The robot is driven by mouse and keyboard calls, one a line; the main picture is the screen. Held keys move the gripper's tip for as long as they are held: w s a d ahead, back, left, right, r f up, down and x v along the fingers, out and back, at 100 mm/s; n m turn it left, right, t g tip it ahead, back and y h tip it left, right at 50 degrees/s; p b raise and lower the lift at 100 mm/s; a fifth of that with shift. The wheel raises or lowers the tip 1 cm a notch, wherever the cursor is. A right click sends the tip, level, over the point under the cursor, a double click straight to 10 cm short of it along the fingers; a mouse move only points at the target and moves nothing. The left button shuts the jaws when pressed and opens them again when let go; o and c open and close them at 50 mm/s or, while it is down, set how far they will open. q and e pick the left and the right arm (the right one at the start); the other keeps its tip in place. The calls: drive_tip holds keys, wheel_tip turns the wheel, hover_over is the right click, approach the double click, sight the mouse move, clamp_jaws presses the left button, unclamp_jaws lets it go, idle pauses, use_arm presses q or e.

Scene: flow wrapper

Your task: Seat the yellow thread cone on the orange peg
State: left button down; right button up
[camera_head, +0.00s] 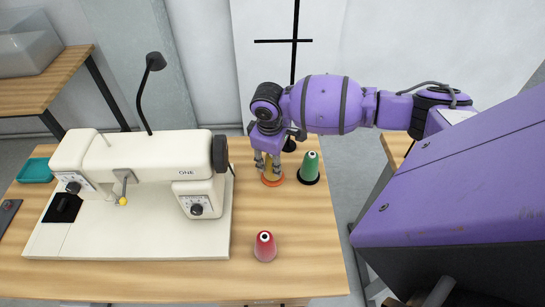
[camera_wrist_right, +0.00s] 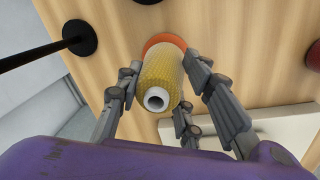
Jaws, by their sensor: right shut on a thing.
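The yellow thread cone (camera_head: 270,172) stands near the back right of the table, under my right gripper (camera_head: 268,160). In the right wrist view the cone (camera_wrist_right: 161,76) is between the fingers of the gripper (camera_wrist_right: 165,95), its white hollow end facing the camera. The gripper is shut on the cone. The orange base of the peg (camera_head: 273,182) shows around the cone's lower end, and it also shows behind the cone in the wrist view (camera_wrist_right: 165,40). The cone covers the peg itself. I cannot tell whether the cone touches the base. My left gripper is not in view.
A green cone (camera_head: 310,166) on a black base stands close to the right. A red cone (camera_head: 265,248) stands nearer the front. The white sewing machine (camera_head: 140,170) fills the left. A black stand (camera_head: 294,60) rises behind. The table front right is clear.

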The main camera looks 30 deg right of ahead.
drive_tip(key=o, duration=1.3)
drive_tip(key=shift+o, duration=0.2)
drive_tip(key=r, duration=0.8)
drive_tip(key=a+r, duration=0.1)
drive_tip(key=r, duration=0.3)
drive_tip(key=shift+s, duration=0.4)
drive_tip(key=shift+f, duration=0.1)
